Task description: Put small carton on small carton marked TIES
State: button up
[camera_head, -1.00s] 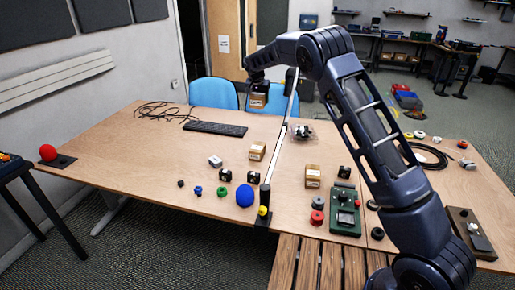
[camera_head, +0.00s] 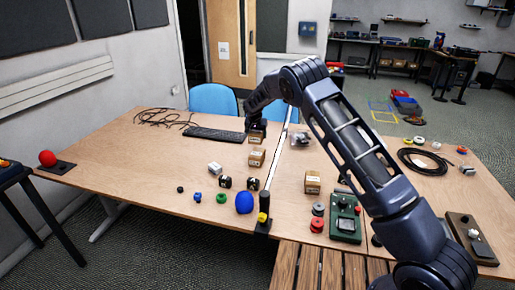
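My gripper (camera_head: 257,129) points down over the table, shut on a small brown carton (camera_head: 256,138), with the carton's lower part showing below the fingers. A second small carton (camera_head: 256,159) with a pale label stands on the table just below it in the picture. A narrow gap seems to show between the two; I cannot tell whether the held one is above or behind it. A third small carton (camera_head: 312,182) stands to the right, past the divider. The markings are too small to read, so I cannot tell which carton says TIES.
A thin upright divider (camera_head: 279,158) runs along the table (camera_head: 130,176), close to the right of the cartons. A keyboard (camera_head: 215,135) lies to the left of my gripper. A blue ball (camera_head: 244,203) and several small parts lie in front. A green device (camera_head: 345,219) sits at right.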

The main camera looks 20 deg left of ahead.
aim_at(258, 150)
jog(key=shift+f, duration=4.1)
jog(key=shift+f, duration=0.1)
jog(key=o, duration=1)
jog(key=shift+o, duration=0.2)
